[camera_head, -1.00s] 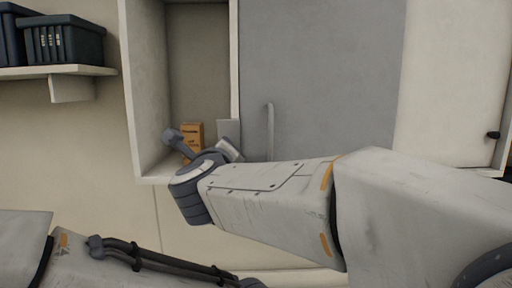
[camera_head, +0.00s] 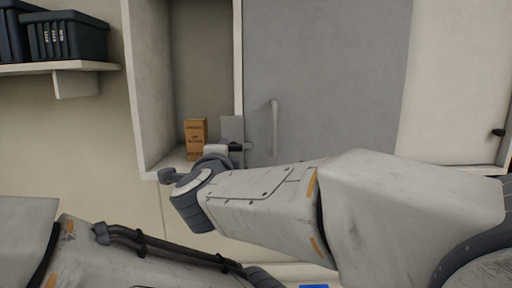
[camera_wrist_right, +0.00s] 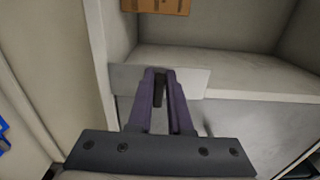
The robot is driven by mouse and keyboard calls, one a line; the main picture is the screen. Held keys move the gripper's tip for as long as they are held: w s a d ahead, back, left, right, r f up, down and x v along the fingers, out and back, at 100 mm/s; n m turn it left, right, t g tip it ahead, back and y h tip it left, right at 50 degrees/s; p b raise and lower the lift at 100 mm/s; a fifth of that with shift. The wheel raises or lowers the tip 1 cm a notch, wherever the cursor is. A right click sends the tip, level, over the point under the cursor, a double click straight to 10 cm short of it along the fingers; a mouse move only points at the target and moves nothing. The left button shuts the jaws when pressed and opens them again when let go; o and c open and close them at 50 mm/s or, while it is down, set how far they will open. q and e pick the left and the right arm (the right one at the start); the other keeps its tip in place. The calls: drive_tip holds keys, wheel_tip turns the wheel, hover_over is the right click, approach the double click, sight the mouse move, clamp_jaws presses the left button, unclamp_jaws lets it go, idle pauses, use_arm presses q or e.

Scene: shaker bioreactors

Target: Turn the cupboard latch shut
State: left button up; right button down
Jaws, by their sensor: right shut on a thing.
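The grey cupboard door (camera_head: 325,75) has a long upright handle (camera_head: 275,128). A pale grey flat plate (camera_head: 231,127), which looks like the latch, stands upright at the door's left edge, beside the open compartment. In the right wrist view the plate (camera_wrist_right: 192,81) lies crosswise behind the fingers. My right gripper (camera_head: 238,147) is at the plate's lower part. In the right wrist view its fingers (camera_wrist_right: 160,82) are closed around a small dark piece (camera_wrist_right: 160,92) in front of the plate. My left arm crosses the lower left; its gripper is not visible.
A brown box (camera_head: 196,138) stands in the open compartment (camera_head: 150,90) left of the door. A shelf (camera_head: 60,68) with dark bins (camera_head: 68,40) is at the upper left. A pale panel (camera_head: 455,75) with a dark knob (camera_head: 497,132) is at the right.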

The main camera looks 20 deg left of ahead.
drive_tip(key=shift+f, duration=0.1)
idle(0.5)
drive_tip(key=c, duration=0.8)
unclamp_jaws()
drive_tip(key=shift+c, duration=0.2)
